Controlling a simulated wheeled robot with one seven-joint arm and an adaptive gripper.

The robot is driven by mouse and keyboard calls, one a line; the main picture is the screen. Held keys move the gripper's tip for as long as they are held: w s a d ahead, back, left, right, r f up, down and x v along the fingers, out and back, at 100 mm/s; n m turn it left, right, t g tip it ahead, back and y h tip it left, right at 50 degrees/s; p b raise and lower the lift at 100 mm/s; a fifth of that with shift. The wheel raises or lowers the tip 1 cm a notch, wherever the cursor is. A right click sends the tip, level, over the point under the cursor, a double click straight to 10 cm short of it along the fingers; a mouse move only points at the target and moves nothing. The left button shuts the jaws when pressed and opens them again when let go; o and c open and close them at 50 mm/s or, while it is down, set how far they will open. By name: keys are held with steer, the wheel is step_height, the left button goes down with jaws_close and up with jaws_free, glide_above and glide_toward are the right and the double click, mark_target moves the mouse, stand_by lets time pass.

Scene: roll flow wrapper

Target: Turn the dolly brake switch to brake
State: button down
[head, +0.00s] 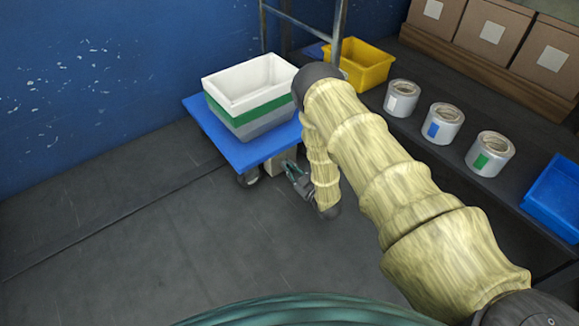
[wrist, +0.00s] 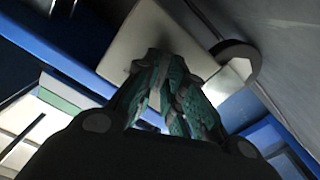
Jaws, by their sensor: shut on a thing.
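The dolly (head: 270,147) has a blue deck and stands by the blue wall, with white, green and grey crates stacked on it. A pale beige box (head: 284,160) sits under the deck's near right edge; its face (wrist: 135,38) fills the upper middle of the wrist view. My gripper (head: 291,170) is low beside this box. In the wrist view my gripper (wrist: 178,62) has its fingertips close together against the beige face, shut on the brake switch. The fingertips hide the switch, so I cannot tell which way it points.
A dark caster wheel (head: 248,178) is under the deck's near corner. The floor (head: 130,235) at left and in front is clear.

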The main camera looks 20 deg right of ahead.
steer(key=m+p, duration=0.2)
steer(key=shift+d+r+m+p, duration=0.15)
steer(key=shift+r+m+p, duration=0.15)
steer(key=m+p, duration=0.1)
steer(key=m, duration=0.1)
steer(key=m+p, duration=0.1)
steer(key=m, duration=0.2)
steer(key=m+p, duration=0.2)
steer(key=m, duration=0.1)
steer(key=shift+d+f, duration=0.1)
steer(key=shift+f, duration=0.2)
steer(key=c, duration=1.5)
jaws_free()
steer(key=v, duration=1.2)
